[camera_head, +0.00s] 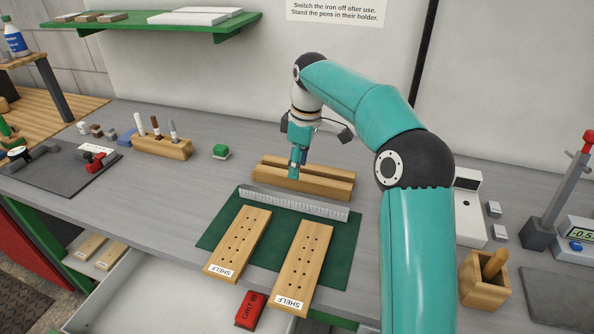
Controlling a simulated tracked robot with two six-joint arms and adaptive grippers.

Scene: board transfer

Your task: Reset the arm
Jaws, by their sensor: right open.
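My right arm (375,110) reaches in from the lower right, and bends down at the wrist. My right gripper (298,160) is open, pointing down just over or in front of the slotted wooden block (325,180); I cannot tell whether it touches the block. The fingertips are small and partly merge with the block. Two drilled boards labelled SHELF, the left one (240,240) and the right one (305,260), lie apart on the green mat (345,240), their near ends past its front edge. My left gripper is out of view.
A steel ruler (293,205) lies across the mat, and a red grit block (249,308) is in front. A pen holder (162,147) and green-and-white block (221,152) stand left. A wooden cup (483,290) and scale (580,232) are right. An open drawer (150,295) is below.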

